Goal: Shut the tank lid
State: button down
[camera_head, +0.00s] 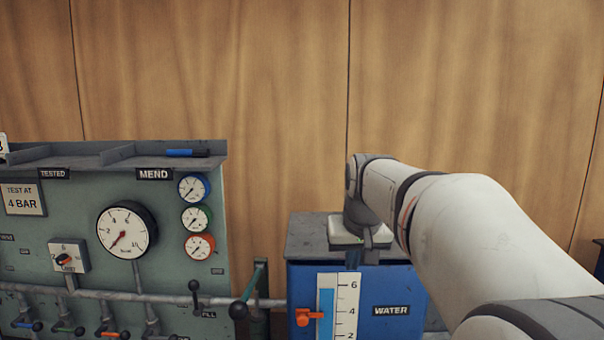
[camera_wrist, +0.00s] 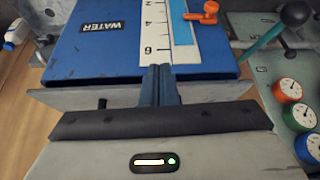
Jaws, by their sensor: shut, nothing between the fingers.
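The blue water tank (camera_head: 390,290) stands right of the green panel in the head view, its front marked WATER with a level scale. The wrist view shows the same tank front (camera_wrist: 110,45) upside down. The grey lid (camera_head: 308,238) looks flat across the tank's top; my arm hides its right part, and I cannot tell whether it is fully seated. My gripper (camera_head: 353,260) is shut and empty, pointing down at the lid's front edge. In the wrist view its fingertips (camera_wrist: 160,72) overlap the grey lid (camera_wrist: 215,92); contact is unclear.
The green gauge panel (camera_head: 110,205) with pipes and levers fills the left. An orange valve handle (camera_head: 308,317) sits on the tank front. A dark-knobbed green lever (camera_head: 248,295) stands just left of the tank. A wooden wall (camera_head: 280,100) is behind.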

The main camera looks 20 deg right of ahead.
jog(key=w+d+r+t+p, duration=0.15)
jog(key=r+p, duration=0.25)
jog(key=r, duration=0.5)
jog(key=w+d+r+p, duration=0.1)
jog(key=d+r+p, duration=0.3)
jog(key=r, duration=0.5)
jog(key=shift+m+h, duration=0.3)
jog(key=shift+h, duration=0.1)
jog(key=x, duration=0.3)
jog(key=p+x, duration=0.1)
jog(key=x, duration=0.2)
jog(key=a+p+x, duration=0.1)
jog(key=x, duration=0.3)
jog(key=shift+f, duration=0.2)
notch_tip(320, 180, down, 2)
jog(key=shift+s+a+f+p, duration=0.1)
jog(key=shift+s+f+p, duration=0.05)
jog(key=shift+f+p, duration=0.15)
jog(key=shift+s+a+f, duration=0.1)
jog(key=shift+s+f, duration=0.15)
jog(key=shift+f, duration=0.5)
jog(key=shift+s+f+b, duration=0.15)
jog(key=shift+f+b, duration=0.45)
jog(key=shift+b, duration=0.05)
jog(key=shift+s+f+b, duration=0.15)
jog(key=shift+f+b, duration=0.45)
jog(key=shift+s+a+r, duration=0.1)
jog(key=shift+s, duration=0.05)
